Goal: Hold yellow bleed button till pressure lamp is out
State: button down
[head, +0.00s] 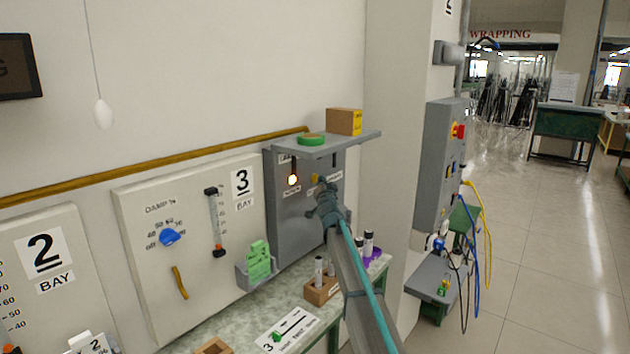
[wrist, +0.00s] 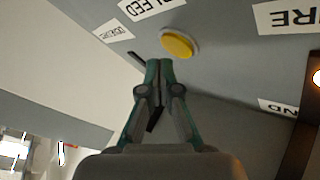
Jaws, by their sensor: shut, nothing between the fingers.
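The yellow bleed button (wrist: 178,45) is a round cap in a pale ring on the grey panel (wrist: 225,80), beside a label reading BLEED. It also shows small in the head view (head: 315,177), partly behind my gripper. My gripper (wrist: 159,64) is shut and empty, its fingertips just short of the button's lower left edge in the wrist picture. I cannot tell whether they touch the panel.
A grey shelf (head: 350,138) juts out above the panel, carrying a green tape roll (head: 311,140) and a cardboard box (head: 344,121). Below, the bench holds a wooden block with cylinders (head: 321,291). A green card holder (head: 258,263) hangs at left.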

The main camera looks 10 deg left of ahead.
jog(key=shift+w+a, duration=0.1)
dwell(0.5)
jog(key=shift+w+a, duration=0.15)
jog(key=shift+a, duration=0.15)
jog(key=shift+w+a+p, duration=0.15)
jog(key=shift+a+p, duration=0.2)
jog(key=shift+p, duration=0.1)
dwell(1.8)
dwell(1.4)
jog(key=shift+s+d, duration=0.4)
jog(key=shift+d, duration=0.3)
jog(key=shift+d, duration=0.1)
jog(key=s+d+b, duration=0.1)
jog(key=d, duration=0.1)
jog(key=s+d+b, duration=0.1)
jog(key=d, duration=0.1)
jog(key=shift+s+d, duration=0.1)
jog(key=shift+s, duration=0.1)
jog(key=shift+f, duration=0.1)
